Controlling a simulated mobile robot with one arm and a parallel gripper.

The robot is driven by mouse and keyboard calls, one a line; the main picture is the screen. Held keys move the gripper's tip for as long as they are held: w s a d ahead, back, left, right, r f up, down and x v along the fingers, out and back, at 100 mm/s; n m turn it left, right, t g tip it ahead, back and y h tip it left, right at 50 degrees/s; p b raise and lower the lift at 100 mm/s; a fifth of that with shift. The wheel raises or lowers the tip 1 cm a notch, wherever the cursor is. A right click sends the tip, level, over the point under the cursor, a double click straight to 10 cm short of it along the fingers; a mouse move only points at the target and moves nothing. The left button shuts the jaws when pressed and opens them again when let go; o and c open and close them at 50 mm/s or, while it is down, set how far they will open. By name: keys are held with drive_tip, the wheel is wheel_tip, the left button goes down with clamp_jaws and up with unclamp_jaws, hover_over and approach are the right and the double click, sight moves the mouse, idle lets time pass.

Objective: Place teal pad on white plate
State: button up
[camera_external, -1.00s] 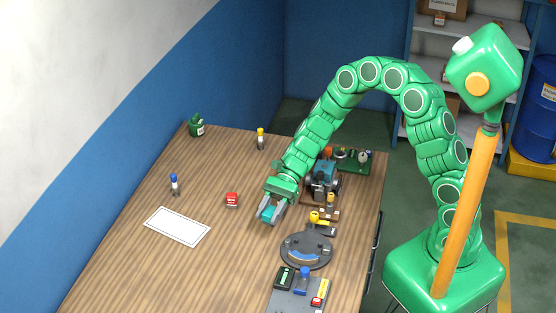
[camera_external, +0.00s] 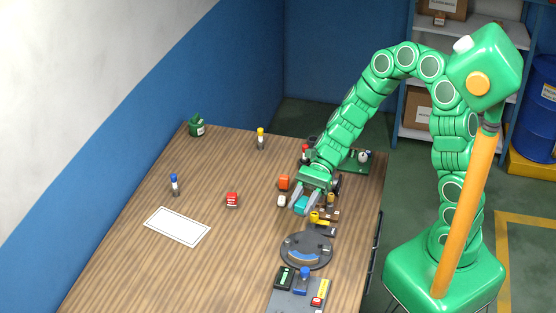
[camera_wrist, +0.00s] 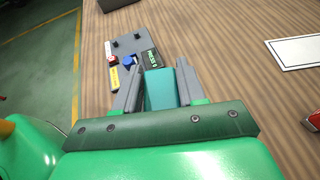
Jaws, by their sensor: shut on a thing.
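My gripper (camera_external: 301,203) is over the right part of the table, shut on the teal pad (camera_external: 302,202). In the wrist view the teal pad (camera_wrist: 160,88) sits between the two grey fingers. The white plate (camera_external: 177,226) is a flat white rectangle with a thin dark border, lying bare on the left of the table. It also shows at the right edge of the wrist view (camera_wrist: 298,52). My gripper is well to the right of the plate and apart from it.
A grey round fixture (camera_external: 306,251) and a grey tray (camera_external: 296,296) with small items stand at the front right. A red block (camera_external: 232,200), a blue-capped bottle (camera_external: 174,185) and a yellow-capped bottle (camera_external: 261,139) stand apart. An orange item (camera_external: 284,183) is beside my gripper. The table's middle is mostly clear.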

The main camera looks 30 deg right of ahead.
drive_tip(key=w+a+m+t+y, duration=0.1)
drive_tip(key=w+a+m+t, duration=0.2)
drive_tip(key=w+a, duration=0.55)
drive_tip(key=w+a+m+t+y, duration=0.1)
drive_tip(key=w+a+m+t, duration=0.4)
drive_tip(key=a, duration=0.6)
drive_tip(key=n+g, duration=0.1)
drive_tip(key=n, duration=0.1)
hover_over(174, 226)
drive_tip(key=f, duration=0.8)
drive_tip(key=shift+s+d+f, duration=0.2)
drive_tip(key=shift+s+f, duration=0.05)
drive_tip(key=shift+f, duration=0.1)
drive_tip(key=shift+w+a+f, duration=0.15)
drive_tip(key=shift+a+f, duration=0.05)
drive_tip(key=shift+f, duration=1.65)
drive_tip(key=o, duration=1)
drive_tip(key=shift+f, duration=0.1)
drive_tip(key=shift+o, duration=0.2)
